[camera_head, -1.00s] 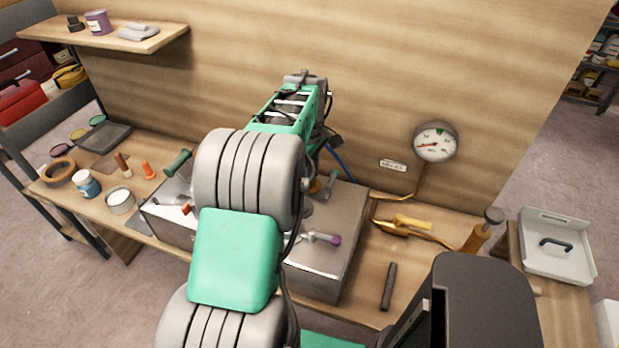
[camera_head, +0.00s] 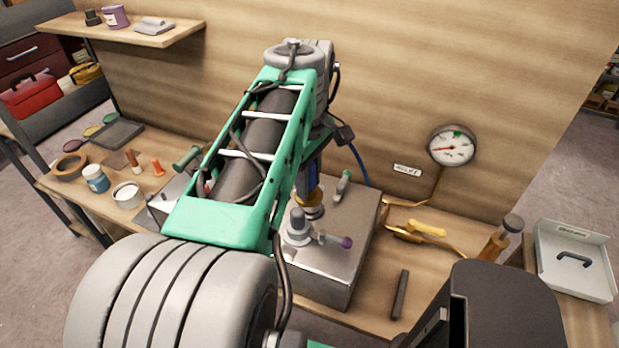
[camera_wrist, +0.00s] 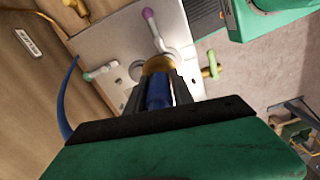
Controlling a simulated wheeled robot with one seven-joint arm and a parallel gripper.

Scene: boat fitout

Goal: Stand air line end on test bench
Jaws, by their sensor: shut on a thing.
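My gripper (camera_head: 312,178) points down over the metal test bench (camera_head: 340,262), partly hidden by my arm in the head view. In the wrist view my gripper (camera_wrist: 155,88) is shut on the air line end (camera_wrist: 159,64), which has a blue body and a brass tip. Its brass part (camera_head: 311,212) shows behind the grey valve with the purple knob in the head view. It looks roughly upright; I cannot tell whether it touches the bench. The blue air line (camera_head: 357,163) curves behind it.
The bench carries a purple-knobbed lever (camera_head: 344,242) and green-handled levers (camera_head: 343,184) close around the gripper. A pressure gauge (camera_head: 451,147) hangs on the wall. A yellow-handled tool (camera_head: 427,229) and a dark bar (camera_head: 400,294) lie to the right. A white tray (camera_head: 603,285) stands far right.

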